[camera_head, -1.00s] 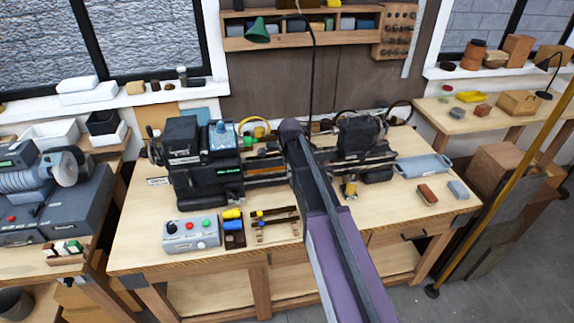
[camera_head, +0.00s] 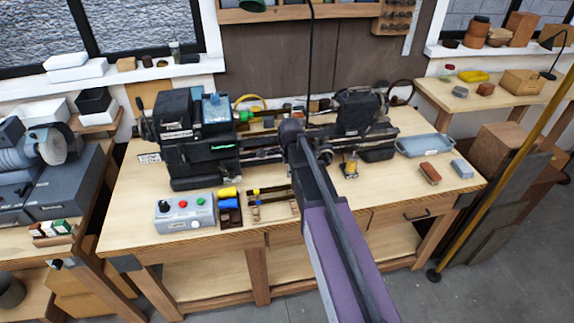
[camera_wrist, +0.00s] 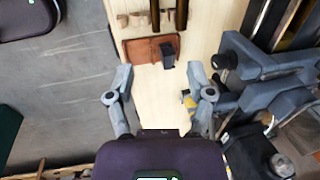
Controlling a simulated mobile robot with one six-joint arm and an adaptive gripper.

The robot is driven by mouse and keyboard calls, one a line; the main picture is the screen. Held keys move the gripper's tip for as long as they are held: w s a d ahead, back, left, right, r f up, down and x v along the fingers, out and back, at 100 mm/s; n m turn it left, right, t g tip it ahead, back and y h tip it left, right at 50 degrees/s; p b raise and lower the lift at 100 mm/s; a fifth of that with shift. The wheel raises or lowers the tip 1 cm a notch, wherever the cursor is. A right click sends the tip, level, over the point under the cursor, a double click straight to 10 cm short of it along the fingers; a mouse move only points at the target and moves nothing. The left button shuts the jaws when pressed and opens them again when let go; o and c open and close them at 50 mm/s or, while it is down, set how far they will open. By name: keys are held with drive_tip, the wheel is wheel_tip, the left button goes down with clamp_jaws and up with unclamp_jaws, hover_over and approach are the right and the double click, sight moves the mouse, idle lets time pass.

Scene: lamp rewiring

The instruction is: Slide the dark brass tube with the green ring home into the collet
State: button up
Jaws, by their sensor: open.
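Two dark tubes lie side by side on a small wooden rack (camera_head: 267,212) at the front of the bench. Their ends show at the top of the wrist view, a left tube (camera_wrist: 155,12) and a right tube (camera_wrist: 182,14). I cannot make out a green ring, so I cannot tell which is the named tube. The lathe headstock (camera_head: 195,145) stands behind and to the left of the rack; the collet is not clear. My gripper (camera_wrist: 160,94) is open and empty, its fingers wide apart over bare bench, short of the rack. My arm hides it in the head view.
A brown pad (camera_wrist: 140,50) with a black block (camera_wrist: 167,54) lies between gripper and rack. Lathe parts (camera_wrist: 265,90) stand close to the right finger. A control box (camera_head: 185,213) and a blue block (camera_head: 229,204) lie left of the rack. A tray (camera_head: 424,146) is at the right.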

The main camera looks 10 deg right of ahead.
drive_tip(key=shift+s+f+b, duration=0.5)
drive_tip(key=shift+f+b, duration=0.2)
drive_tip(key=shift+f, duration=0.15)
drive_tip(key=shift+s+f+b, duration=0.45)
drive_tip(key=shift+f+b, duration=0.2)
drive_tip(key=shift+f, duration=0.15)
drive_tip(key=s+f+n+g+b, duration=0.1)
drive_tip(key=s+f+n+g, duration=0.1)
drive_tip(key=s+n, duration=1.6)
drive_tip(key=shift+s+a+b, duration=0.15)
drive_tip(key=shift+s+b, duration=0.05)
drive_tip(key=shift+b, duration=0.15)
drive_tip(key=shift+c, duration=0.8)
drive_tip(key=shift+s, duration=0.1)
